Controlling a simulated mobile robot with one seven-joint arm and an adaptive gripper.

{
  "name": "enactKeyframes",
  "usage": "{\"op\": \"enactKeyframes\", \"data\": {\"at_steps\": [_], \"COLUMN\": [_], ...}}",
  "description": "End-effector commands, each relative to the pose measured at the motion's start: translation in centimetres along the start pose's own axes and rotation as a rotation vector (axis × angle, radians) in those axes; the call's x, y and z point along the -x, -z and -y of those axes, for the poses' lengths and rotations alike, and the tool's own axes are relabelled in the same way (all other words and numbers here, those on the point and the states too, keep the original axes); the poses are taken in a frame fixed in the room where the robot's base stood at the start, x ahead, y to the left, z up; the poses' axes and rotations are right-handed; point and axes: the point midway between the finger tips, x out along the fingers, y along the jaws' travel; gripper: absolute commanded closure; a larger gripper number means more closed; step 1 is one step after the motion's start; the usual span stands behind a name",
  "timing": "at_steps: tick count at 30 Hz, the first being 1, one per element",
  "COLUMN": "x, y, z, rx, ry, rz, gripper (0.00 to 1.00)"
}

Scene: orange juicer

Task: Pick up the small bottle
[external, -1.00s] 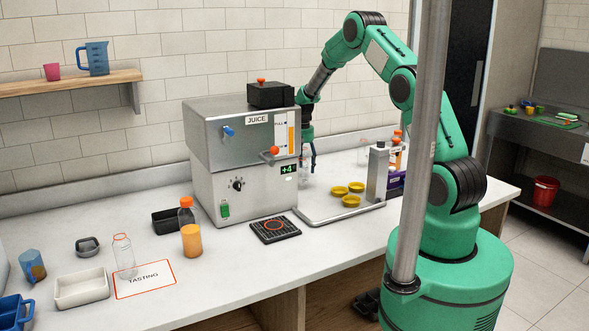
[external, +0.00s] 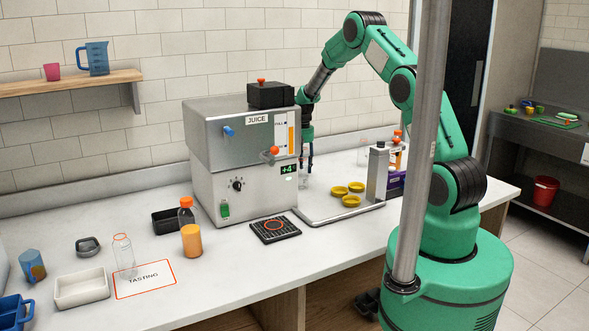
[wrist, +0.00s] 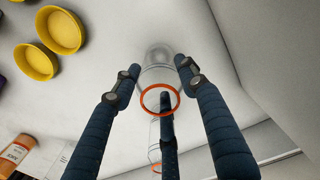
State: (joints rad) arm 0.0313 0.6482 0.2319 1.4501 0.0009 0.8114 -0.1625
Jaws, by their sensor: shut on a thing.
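The small bottle is clear with an orange ring at its mouth. It stands on the counter just right of the juicer in the external view (external: 304,181), and the wrist view shows it between my fingers (wrist: 158,56). My gripper (external: 306,162) points down over its upper part. In the wrist view, the dark blue fingers of my gripper (wrist: 158,80) are around the bottle, shut on it. The fingers hide part of it in the external view. I cannot tell whether its base is off the counter.
The juicer (external: 238,192) stands close on the left. Several yellow cups (external: 351,201) sit to the right, near a grey post (external: 377,174). Another clear bottle (external: 363,153) stands farther back. An orange juice bottle (external: 191,238) and a clear bottle (external: 123,256) stand at left.

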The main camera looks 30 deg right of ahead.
Motion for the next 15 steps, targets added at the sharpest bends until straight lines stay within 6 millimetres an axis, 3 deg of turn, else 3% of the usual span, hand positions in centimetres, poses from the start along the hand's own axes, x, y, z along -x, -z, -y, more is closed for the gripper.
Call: {"op": "enactKeyframes", "data": {"at_steps": [8,15], "x": [0.9,3.7], "y": [0.0,0.1], "z": [0.0,0.0], "rx": [0.000,0.000], "ry": [0.000,0.000], "rz": [-0.001,-0.002], "gripper": [0.76,0.76]}}
